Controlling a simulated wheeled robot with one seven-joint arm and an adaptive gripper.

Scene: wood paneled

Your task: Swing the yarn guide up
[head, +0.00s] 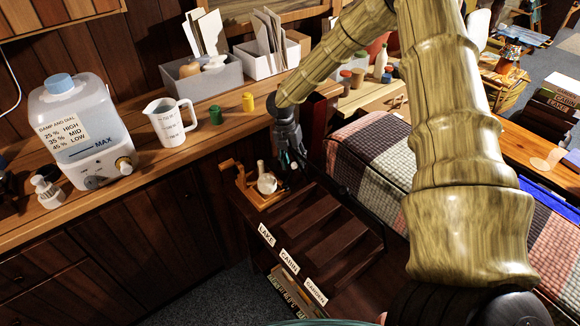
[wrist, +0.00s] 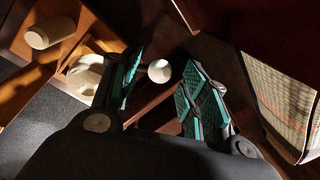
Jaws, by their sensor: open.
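A small wooden yarn winder (head: 247,190) with cream parts stands at the far end of the dark slotted unit. Its cream round body (head: 267,183) has an upright cream piece above it. My gripper (head: 290,160) points down just right of it, open. In the wrist view a round white knob (wrist: 159,71) shows between the teal finger pads, with no clear contact. The cream body (wrist: 85,78) lies left of the left finger, and a cream cylinder (wrist: 50,32) is at upper left. I cannot tell for certain which part is the yarn guide.
The dark slotted unit (head: 312,222) has labels along its front. A wooden counter (head: 130,203) at left holds a humidifier (head: 85,130), a measuring jug (head: 170,122) and small jars. A plaid-covered bed (head: 375,150) is at right.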

